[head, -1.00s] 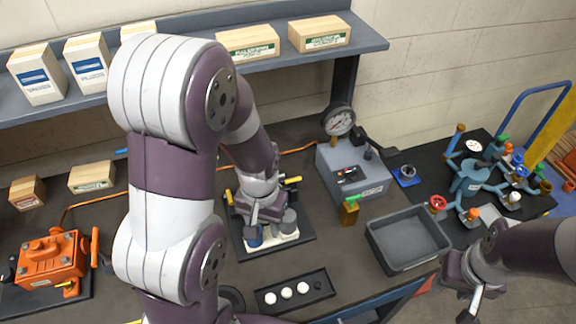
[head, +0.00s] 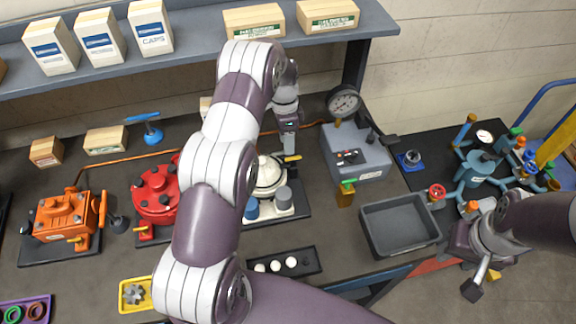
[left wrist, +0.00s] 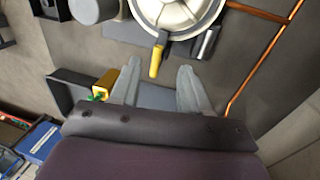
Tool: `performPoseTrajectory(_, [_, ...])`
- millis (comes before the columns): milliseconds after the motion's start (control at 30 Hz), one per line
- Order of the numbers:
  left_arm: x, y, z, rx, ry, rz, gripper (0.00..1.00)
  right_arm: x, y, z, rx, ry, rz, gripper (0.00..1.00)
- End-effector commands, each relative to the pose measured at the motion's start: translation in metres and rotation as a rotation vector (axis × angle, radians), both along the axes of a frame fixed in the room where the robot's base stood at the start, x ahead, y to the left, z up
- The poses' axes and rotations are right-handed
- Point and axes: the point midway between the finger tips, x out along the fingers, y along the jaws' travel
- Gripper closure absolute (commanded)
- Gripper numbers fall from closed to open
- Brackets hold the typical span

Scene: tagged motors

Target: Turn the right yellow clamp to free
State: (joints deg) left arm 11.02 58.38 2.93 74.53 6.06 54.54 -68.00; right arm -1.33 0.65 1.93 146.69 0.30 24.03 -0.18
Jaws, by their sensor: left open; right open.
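The cream round motor (head: 268,178) sits on a dark plate, partly hidden behind my left arm in the head view. It also shows at the top of the left wrist view (left wrist: 178,12). The right yellow clamp (head: 292,158) sticks out on its right side. In the left wrist view the yellow clamp handle (left wrist: 156,60) points toward my gripper and appears between the fingertips; I cannot tell contact. My left gripper (left wrist: 158,70) is open, pointing down at the clamp in the head view (head: 289,150). My right gripper (head: 482,282) is open and empty at the lower right.
A grey gauge box (head: 355,155) stands right of the motor. A gold block with a green top (head: 345,193) and an empty grey bin (head: 400,226) are nearby. A red motor (head: 155,195) and an orange motor (head: 62,222) stand left. A black tray (head: 308,264) lies in front.

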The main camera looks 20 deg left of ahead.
Motion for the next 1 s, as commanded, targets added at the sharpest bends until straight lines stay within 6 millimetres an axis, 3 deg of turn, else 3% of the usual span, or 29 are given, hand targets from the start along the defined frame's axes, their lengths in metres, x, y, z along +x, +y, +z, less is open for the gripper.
performPoseTrajectory(33, [-0.002, -0.002, -0.015, 0.0, 0.0, 0.0, 0.54, 0.0, 0.0, -0.01, 0.0, 0.002, 0.0, 0.57])
performPoseTrajectory(100, [-0.005, -0.004, -0.019, -0.001, 0.003, 0.0, 0.54, 0.0, 0.0, 0.012, 0.0, -0.001, 0.0, 0.57])
performPoseTrajectory(300, [-0.008, -0.006, -0.047, -0.001, 0.001, 0.0, 0.54, 0.0, 0.0, 0.021, 0.0, -0.002, 0.0, 0.57])
performPoseTrajectory(633, [-0.008, -0.007, -0.054, 0.0, -0.002, 0.0, 0.54, 0.0, 0.0, 0.021, 0.0, -0.001, 0.0, 0.57])
performPoseTrajectory(767, [-0.008, -0.007, -0.054, 0.0, -0.002, 0.0, 0.96, 0.0, 0.0, 0.021, 0.0, -0.001, 0.0, 0.57])
performPoseTrajectory(800, [-0.008, -0.007, -0.054, 0.001, -0.002, 0.001, 1.0, 0.0, 0.0, 0.021, 0.0, -0.001, 0.0, 0.57])
performPoseTrajectory(1000, [-0.009, -0.006, -0.054, 0.001, -0.001, 0.006, 1.0, 0.0, 0.0, 0.02, 0.0, -0.001, 0.0, 0.57])
